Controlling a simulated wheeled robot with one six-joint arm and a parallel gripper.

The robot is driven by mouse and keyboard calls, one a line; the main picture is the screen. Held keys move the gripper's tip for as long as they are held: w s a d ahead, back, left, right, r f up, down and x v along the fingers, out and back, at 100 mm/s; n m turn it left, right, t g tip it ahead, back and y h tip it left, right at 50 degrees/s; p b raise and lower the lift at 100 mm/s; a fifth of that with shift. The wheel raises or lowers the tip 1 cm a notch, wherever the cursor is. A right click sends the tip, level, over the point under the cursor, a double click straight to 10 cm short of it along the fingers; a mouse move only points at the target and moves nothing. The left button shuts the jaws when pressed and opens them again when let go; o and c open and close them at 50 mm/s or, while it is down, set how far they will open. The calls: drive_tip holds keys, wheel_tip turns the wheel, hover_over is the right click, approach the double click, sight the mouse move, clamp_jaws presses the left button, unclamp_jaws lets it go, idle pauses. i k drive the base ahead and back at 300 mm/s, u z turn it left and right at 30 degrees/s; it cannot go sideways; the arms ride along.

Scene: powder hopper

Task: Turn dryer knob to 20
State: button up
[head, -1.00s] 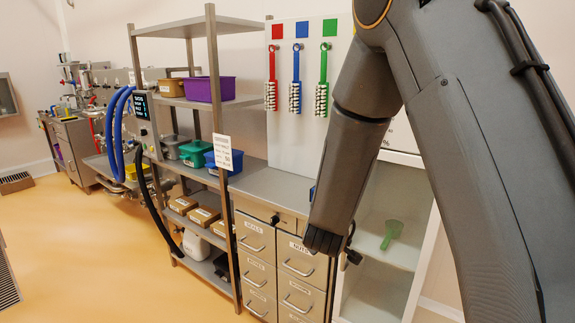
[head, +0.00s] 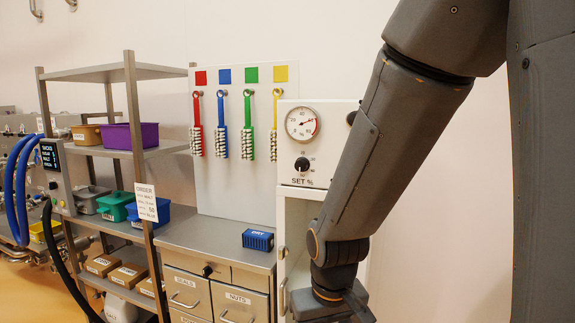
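The dryer knob (head: 302,164) is a round black knob on a white panel marked "SET %". Small scale figures surround it, too small to read surely, and I cannot tell which figure its mark points at. The dryer (head: 289,206) is a white cabinet at the right end of the counter. My arm crosses in front of its right side, with my wrist low and right of the knob, apart from it. My gripper is below the picture edge, out of view.
A steel counter (head: 205,238) with drawers stands left of the dryer, with a blue block (head: 258,240) on it. Red, blue, green and yellow brushes hang on a white board (head: 236,185). A shelf rack (head: 133,150) with bins stands farther left.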

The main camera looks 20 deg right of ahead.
sight(302, 164)
drive_tip(key=u, duration=0.55)
drive_tip(key=k, duration=1.3)
drive_tip(key=z, duration=0.05)
drive_tip(key=i, duration=0.75)
drive_tip(key=z, duration=0.5)
